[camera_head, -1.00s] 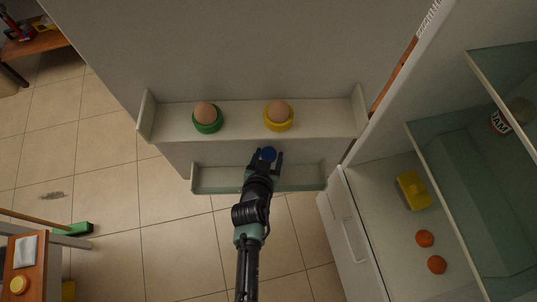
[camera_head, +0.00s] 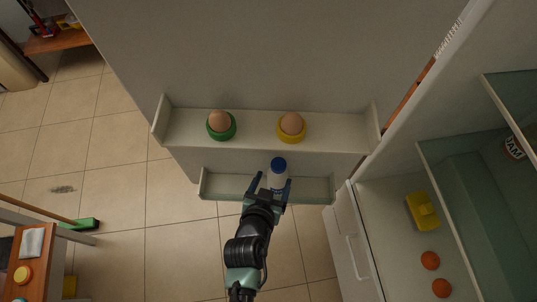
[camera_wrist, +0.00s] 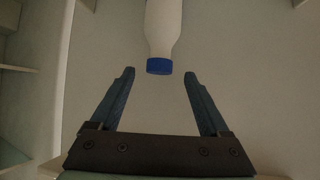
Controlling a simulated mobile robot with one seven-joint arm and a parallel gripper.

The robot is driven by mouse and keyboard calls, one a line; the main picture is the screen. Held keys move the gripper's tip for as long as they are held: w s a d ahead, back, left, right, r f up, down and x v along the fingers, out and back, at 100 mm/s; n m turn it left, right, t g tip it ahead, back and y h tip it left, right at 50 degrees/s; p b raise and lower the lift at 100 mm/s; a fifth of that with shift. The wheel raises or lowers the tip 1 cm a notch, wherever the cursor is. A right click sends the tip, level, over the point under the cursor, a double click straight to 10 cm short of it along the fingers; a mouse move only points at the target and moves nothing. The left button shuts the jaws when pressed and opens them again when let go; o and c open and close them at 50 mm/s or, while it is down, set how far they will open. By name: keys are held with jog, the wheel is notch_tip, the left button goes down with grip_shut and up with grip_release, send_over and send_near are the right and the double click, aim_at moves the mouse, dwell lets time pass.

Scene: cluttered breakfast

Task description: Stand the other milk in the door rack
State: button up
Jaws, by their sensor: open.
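A white milk bottle with a blue cap (camera_head: 278,164) stands in the lower rack of the open fridge door. It also shows in the wrist view (camera_wrist: 163,30), its blue cap toward my gripper. My gripper (camera_head: 272,184) is open. In the wrist view its fingertips (camera_wrist: 159,73) are spread to either side of the cap, apart from the bottle. The lower door rack (camera_head: 230,187) holds only this bottle as far as I can see; my gripper covers part of its front.
The upper door rack (camera_head: 345,130) holds an egg in a green cup (camera_head: 220,124) and an egg in a yellow cup (camera_head: 291,127). At right, the fridge holds a yellow box (camera_head: 422,211), two orange fruits (camera_head: 430,260) and a jam jar (camera_head: 514,147). Tiled floor lies open at left.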

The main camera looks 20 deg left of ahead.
jog(key=v, duration=0.4)
jog(key=shift+s+r, duration=0.1)
dwell(0.6)
